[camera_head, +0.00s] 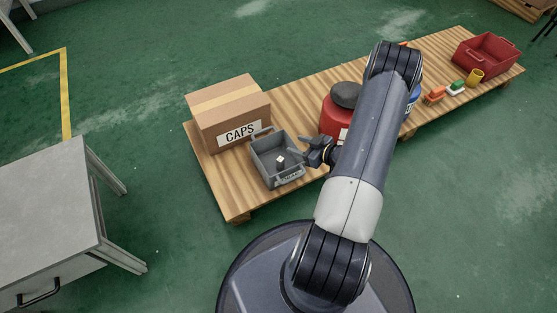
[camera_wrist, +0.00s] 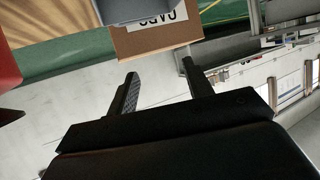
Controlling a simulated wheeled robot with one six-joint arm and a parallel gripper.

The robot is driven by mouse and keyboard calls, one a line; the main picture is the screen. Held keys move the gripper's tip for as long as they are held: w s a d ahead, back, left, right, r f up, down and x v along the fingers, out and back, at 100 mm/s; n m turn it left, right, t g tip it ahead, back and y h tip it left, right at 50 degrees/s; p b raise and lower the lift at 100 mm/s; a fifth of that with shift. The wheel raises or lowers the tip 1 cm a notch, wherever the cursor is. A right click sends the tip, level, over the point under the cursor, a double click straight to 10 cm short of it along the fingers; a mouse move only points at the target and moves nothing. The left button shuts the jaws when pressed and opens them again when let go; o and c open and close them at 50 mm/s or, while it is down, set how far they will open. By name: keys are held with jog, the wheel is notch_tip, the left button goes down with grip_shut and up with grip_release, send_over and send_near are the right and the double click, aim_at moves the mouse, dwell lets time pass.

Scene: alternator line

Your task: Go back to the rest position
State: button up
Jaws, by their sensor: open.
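My gripper (camera_head: 318,152) is at the end of my arm, low over the wooden pallet, beside the right edge of a grey bin in the head view. In the wrist view my gripper (camera_wrist: 160,82) shows two dark fingers spread apart with nothing between them. The grey bin (camera_head: 262,165) holds a small dark item with a light top (camera_head: 280,161). Whether the gripper touches the bin cannot be told. My arm hides part of the pallet behind it.
The wooden pallet (camera_head: 222,187) also bears a cardboard box marked CAPS (camera_head: 226,107), a red container with a dark top (camera_head: 336,118), a red bin (camera_head: 487,55), a yellow cup (camera_head: 474,78) and small coloured parts (camera_head: 434,95). A grey table (camera_head: 45,210) stands left. Green floor is clear at right.

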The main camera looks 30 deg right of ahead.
jog(key=shift+s+d+r, duration=0.1)
jog(key=shift+s, duration=0.15)
jog(key=b+x, duration=0.4)
jog(key=x, duration=0.7)
jog(key=shift+s+d+r+p, duration=0.1)
jog(key=shift+r+p, duration=2)
jog(key=shift+r, duration=0.7)
jog(key=shift+f, duration=0.15)
